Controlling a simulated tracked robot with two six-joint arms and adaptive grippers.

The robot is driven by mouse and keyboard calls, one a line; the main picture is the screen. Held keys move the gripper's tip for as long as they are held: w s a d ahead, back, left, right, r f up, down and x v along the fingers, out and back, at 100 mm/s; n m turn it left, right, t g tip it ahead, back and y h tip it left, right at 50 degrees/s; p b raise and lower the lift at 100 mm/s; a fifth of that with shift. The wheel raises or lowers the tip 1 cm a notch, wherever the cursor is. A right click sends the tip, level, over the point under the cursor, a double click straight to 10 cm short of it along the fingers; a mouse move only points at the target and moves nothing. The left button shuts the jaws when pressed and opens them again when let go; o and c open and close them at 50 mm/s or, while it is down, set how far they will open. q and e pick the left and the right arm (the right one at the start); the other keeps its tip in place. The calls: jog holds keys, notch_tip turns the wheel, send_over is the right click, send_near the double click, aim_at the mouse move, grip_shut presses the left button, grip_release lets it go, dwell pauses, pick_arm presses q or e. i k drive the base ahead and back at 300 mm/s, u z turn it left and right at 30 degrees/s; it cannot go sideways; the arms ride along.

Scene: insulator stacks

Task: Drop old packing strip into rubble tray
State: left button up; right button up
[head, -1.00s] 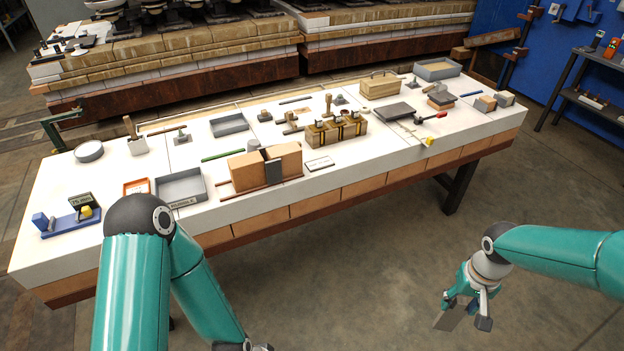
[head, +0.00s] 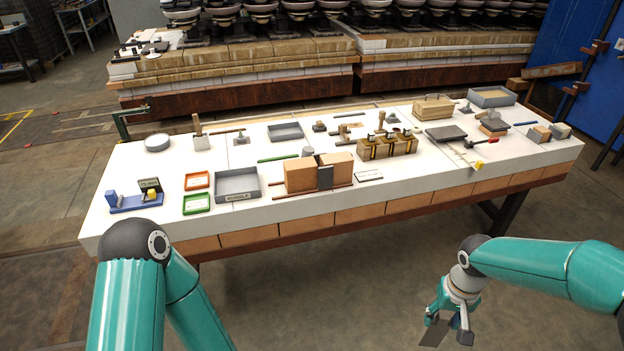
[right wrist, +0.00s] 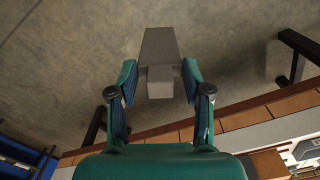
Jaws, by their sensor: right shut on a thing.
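My right gripper (head: 450,310) hangs low over the floor, in front of the bench and well to the right of the rubble tray.
The white bench (head: 330,211) carries several tools. Brown blocks (head: 300,175) stand right of the rubble tray, and orange (head: 197,180) and green (head: 196,204) framed cards lie left of it. Another grey tray (head: 285,132) lies behind. Floor before the bench is clear.

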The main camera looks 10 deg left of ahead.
aim_at(243, 186)
jog(key=u, duration=4.45)
jog(key=k, duration=0.1)
jog(key=z, duration=3.05)
jog(key=i, duration=0.95)
jog(key=z, duration=0.1)
